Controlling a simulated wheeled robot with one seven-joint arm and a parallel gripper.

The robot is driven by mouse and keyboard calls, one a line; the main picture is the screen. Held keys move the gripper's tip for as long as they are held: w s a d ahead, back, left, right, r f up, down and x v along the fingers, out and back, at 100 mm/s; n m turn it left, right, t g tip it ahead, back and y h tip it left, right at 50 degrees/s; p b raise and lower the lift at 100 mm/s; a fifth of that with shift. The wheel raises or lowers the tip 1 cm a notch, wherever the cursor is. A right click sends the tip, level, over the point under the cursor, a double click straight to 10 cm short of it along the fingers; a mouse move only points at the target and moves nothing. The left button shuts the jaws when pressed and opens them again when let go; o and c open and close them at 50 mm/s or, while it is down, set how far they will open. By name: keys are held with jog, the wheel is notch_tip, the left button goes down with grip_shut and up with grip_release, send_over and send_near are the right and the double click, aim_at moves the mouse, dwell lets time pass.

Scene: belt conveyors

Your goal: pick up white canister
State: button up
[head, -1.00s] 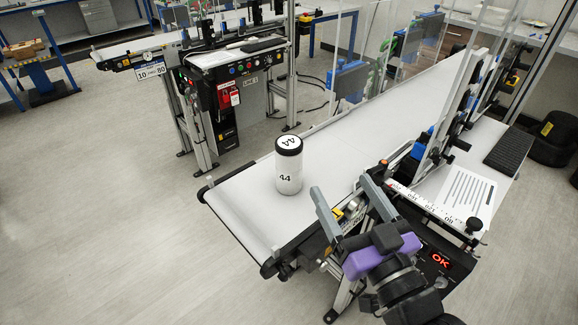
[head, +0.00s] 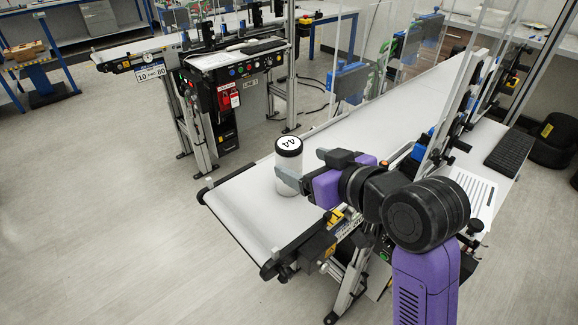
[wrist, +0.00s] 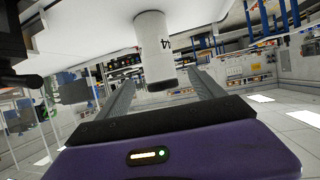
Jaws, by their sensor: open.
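The white canister (head: 287,165) has a black rim and a white top marked 44. It stands upright on the near end of the white conveyor belt (head: 240,208). My gripper (head: 300,170) is open and level beside the canister, its fingers pointing at it from the right. One grey finger overlaps the canister's front in the head view. In the wrist view, which is upside down, the canister (wrist: 154,45) shows between the two open fingers (wrist: 160,88). I cannot tell how far it reaches between them, or whether a finger touches it.
A clear panel frame with blue clamps (head: 440,125) stands along the belt's right side. A sheet of paper (head: 473,190) and a black keyboard (head: 509,153) lie on the side shelf. Another conveyor with a control box (head: 235,72) stands behind left. The belt around the canister is clear.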

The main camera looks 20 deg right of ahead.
aim_at(289, 156)
jog(key=p+x, duration=0.1)
jog(key=x, duration=0.5)
jog(key=shift+w+a+f, duration=0.1)
jog(key=shift+w+f, duration=0.05)
jog(key=shift+w, duration=0.2)
jog(key=shift+c, duration=0.3)
jog(key=c, duration=1.4)
grip_shut()
